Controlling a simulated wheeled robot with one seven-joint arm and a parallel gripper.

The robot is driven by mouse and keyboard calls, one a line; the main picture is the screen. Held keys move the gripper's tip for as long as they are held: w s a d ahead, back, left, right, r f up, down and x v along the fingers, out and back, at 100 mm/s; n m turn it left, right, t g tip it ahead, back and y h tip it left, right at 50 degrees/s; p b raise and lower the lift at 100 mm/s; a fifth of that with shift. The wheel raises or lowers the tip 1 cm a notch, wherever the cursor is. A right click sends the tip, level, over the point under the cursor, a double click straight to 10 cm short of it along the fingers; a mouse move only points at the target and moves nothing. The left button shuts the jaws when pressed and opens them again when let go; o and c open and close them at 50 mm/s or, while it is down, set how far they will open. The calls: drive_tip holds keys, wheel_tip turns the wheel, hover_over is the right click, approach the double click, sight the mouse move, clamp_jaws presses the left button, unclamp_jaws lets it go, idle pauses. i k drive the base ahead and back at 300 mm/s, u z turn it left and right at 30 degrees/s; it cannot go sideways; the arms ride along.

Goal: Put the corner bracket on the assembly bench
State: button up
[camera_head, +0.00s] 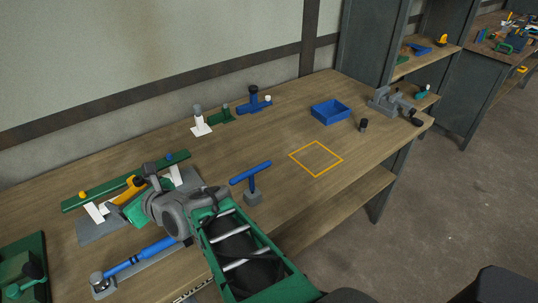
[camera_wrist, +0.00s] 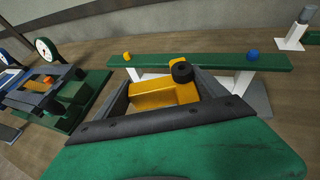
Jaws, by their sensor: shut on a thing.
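The corner bracket looks to be the yellow L-shaped piece (camera_wrist: 160,94) with a black cylinder on it. It sits between the grey fingers of my gripper (camera_wrist: 180,88) in the wrist view, and the gripper is shut on it. In the head view the yellow piece (camera_head: 129,190) and my gripper (camera_head: 142,191) are at the left, over or by a grey plate; the height above it is hard to tell. The arm hides part of the piece. The wooden assembly bench (camera_head: 290,205) fills the middle, with an orange square outline (camera_head: 315,158) on its right half.
A green bar (camera_head: 115,185) on white supports stands just behind my gripper. A blue-handled T-shaped tool (camera_head: 251,174) stands right of the arm. A blue tray (camera_head: 330,112) and a grey vise (camera_head: 392,102) are at the far right. The outlined square is empty.

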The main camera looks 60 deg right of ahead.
sight(315, 157)
drive_tip(key=u, duration=0.05)
drive_tip(key=k, duration=0.9)
drive_tip(key=z, duration=0.75)
drive_tip(key=i, duration=0.5)
drive_tip(key=z, duration=0.05)
